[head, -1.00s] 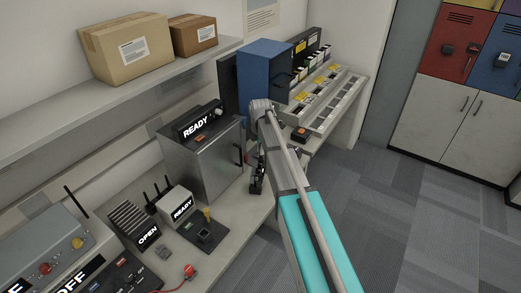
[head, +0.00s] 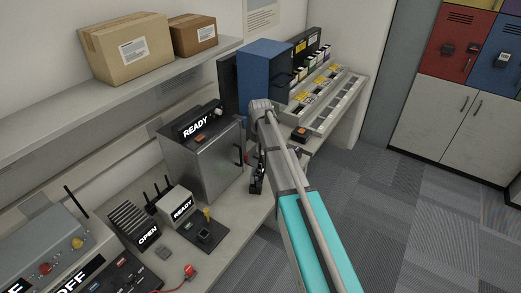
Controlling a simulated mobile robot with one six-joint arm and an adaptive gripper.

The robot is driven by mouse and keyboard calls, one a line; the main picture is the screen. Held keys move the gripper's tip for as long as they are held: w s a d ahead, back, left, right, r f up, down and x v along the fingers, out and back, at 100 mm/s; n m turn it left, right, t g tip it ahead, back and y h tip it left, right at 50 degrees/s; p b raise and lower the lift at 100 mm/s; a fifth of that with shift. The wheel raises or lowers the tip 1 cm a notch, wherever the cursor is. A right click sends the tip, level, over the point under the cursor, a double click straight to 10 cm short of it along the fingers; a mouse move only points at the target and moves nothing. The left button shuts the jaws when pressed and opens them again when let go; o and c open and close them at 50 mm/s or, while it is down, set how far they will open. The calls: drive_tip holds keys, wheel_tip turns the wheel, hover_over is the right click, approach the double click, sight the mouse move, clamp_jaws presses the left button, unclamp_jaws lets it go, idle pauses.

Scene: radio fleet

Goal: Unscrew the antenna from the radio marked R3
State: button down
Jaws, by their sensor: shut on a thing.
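My gripper (head: 257,184) is a small dark shape below the arm, over the bench just right of the steel cabinet. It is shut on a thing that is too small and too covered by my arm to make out. I cannot pick out the radio marked R3, its marking or its antenna in this view.
The steel cabinet (head: 205,160), also with a READY sign, stands close left of my gripper. A blue box (head: 264,68) and white slotted trays (head: 322,105) are behind. A black stand (head: 203,235) is in front. Open carpet (head: 400,200) lies to the right.

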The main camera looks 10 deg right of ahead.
drive_tip(key=shift+n, duration=0.5)
